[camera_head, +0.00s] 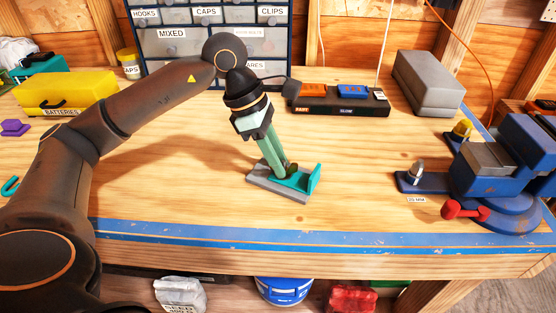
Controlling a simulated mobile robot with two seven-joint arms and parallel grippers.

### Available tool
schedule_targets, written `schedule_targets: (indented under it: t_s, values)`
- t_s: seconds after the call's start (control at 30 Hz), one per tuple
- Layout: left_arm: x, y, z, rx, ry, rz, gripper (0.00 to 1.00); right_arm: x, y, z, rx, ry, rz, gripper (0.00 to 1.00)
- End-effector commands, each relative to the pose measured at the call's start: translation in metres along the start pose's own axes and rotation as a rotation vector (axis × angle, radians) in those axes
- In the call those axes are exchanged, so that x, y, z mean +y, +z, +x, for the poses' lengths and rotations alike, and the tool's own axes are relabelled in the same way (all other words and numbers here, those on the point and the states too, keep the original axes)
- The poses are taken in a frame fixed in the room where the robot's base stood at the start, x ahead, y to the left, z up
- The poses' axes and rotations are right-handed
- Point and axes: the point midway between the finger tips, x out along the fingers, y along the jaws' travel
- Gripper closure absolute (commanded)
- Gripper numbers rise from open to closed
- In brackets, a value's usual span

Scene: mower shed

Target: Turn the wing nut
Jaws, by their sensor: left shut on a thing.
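A teal bracket (314,181) with an upright end plate sits on a grey base plate (262,186) near the middle front of the bench. My left gripper (283,174) reaches down onto the bracket from the upper left, with its green fingers tilted. The fingers are shut at the bracket's inner end, around the wing nut, which they hide almost wholly. I cannot tell how its wings are turned. My right gripper is not in view.
A blue vise (509,168) with a red handle stands at the right. A charger strip (339,103), a grey case (430,82) and a drawer cabinet (169,42) stand behind. A yellow battery box (66,93) is at the left. Bare bench lies around the bracket.

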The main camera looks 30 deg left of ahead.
Motion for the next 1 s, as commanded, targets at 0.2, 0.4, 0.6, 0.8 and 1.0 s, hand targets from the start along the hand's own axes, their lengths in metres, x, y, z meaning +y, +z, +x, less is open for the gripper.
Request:
schedule_targets:
  t_s: [0.2,0.4,0.6,0.8,1.0]
  values:
    - [0.0019,0.0009,-0.0007,-0.002,-0.05,0.122,1.0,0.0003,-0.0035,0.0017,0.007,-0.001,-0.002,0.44]
    - [0.0029,0.0007,-0.001,-0.001,-0.076,0.191,1.0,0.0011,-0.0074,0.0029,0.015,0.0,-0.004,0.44]
    - [0.0031,0.001,-0.001,-0.002,-0.087,0.218,1.0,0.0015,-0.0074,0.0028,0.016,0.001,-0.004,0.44]
    - [0.0032,0.001,-0.0011,-0.001,-0.087,0.22,1.0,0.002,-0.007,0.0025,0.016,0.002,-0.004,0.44]
    - [0.0033,0.001,-0.0012,-0.002,-0.087,0.219,0.69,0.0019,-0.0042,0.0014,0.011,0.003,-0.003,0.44]
